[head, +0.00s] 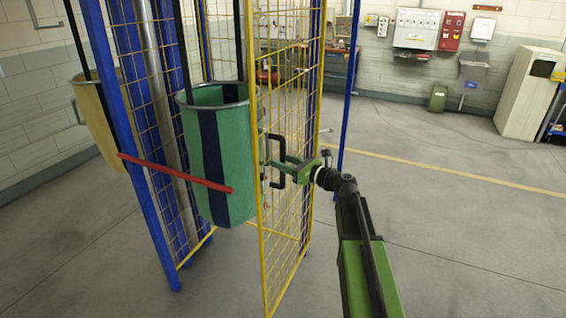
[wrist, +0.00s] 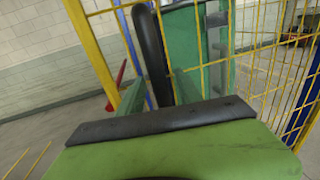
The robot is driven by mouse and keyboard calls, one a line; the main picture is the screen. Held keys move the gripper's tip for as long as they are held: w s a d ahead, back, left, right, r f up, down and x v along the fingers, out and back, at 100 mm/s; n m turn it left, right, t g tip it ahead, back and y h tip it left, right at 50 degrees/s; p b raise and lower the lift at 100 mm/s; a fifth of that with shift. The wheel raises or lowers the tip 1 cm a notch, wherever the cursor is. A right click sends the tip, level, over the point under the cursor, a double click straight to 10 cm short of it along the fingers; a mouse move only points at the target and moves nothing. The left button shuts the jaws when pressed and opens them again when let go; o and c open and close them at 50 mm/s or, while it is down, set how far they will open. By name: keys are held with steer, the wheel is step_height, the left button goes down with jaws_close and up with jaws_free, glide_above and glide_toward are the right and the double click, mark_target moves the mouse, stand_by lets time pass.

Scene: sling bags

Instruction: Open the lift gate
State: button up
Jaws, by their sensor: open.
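The lift gate (head: 290,200) is a yellow-framed wire mesh panel, upright in the middle of the head view. A black C-shaped handle (head: 278,183) sits on it. My gripper (head: 276,164) is at the handle, its green fingers open. In the wrist view, the black handle (wrist: 151,50) stands between the two fingers of my gripper (wrist: 158,92). I cannot tell whether either finger touches it. The gate's yellow mesh (wrist: 270,45) shows at the right there. The handle's lower part is hidden in the wrist view.
A green sling bag (head: 210,150) with dark stripes hangs behind the gate, and a tan bag (head: 98,115) hangs farther left. A red bar (head: 175,173) crosses the blue-framed cage (head: 150,190). Open floor (head: 450,230) lies to the right.

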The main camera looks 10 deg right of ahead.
jaws_close()
steer(key=shift+a, duration=0.1)
stand_by(1.2)
